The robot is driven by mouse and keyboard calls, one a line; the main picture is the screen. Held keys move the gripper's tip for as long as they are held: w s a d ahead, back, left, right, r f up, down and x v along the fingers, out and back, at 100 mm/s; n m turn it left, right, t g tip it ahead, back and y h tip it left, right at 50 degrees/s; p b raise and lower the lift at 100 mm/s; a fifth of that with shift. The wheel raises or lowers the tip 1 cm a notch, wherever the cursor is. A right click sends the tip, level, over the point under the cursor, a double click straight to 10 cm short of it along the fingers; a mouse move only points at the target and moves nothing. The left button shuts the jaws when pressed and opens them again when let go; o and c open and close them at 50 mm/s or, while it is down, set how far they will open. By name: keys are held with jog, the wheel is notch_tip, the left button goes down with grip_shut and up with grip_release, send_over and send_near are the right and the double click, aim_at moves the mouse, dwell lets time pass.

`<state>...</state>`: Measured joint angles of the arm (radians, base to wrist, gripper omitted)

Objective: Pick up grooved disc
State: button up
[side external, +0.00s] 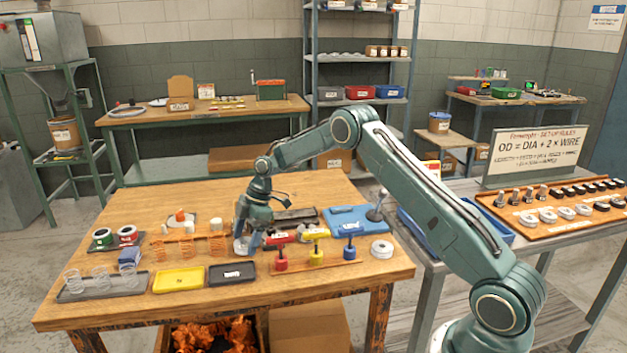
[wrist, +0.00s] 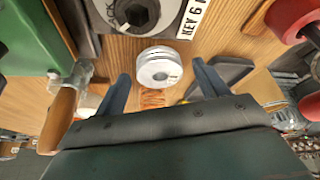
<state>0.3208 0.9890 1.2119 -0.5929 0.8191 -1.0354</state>
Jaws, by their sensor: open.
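A pale grey-white grooved disc (wrist: 158,67) lies on the wooden table in the wrist view, just beyond and between my fingertips. In the side view the disc (side external: 241,247) is partly covered by my gripper (side external: 248,237), which is low over the table and points down. My gripper (wrist: 164,78) is open, with one blue-grey finger on each side of the disc's line. No contact is visible, and the gap to the disc is hard to judge. Another whitish disc (side external: 382,249) lies at the table's right.
A yellow tray (side external: 178,280) and a black tray (side external: 232,273) lie in front of my gripper. Red, yellow and blue handled tools (side external: 316,256) stand close to its right. Orange springs (side external: 188,247) stand to its left.

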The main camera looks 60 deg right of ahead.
jog(key=shift+f, duration=0.15)
dwell(0.3)
jog(key=c, duration=1.3)
jog(key=shift+c, duration=0.2)
jog(key=shift+r, duration=0.2)
notch_tip(320, 180, up, 10)
jog(key=shift+r, duration=0.1)
jog(key=shift+r, duration=1.05)
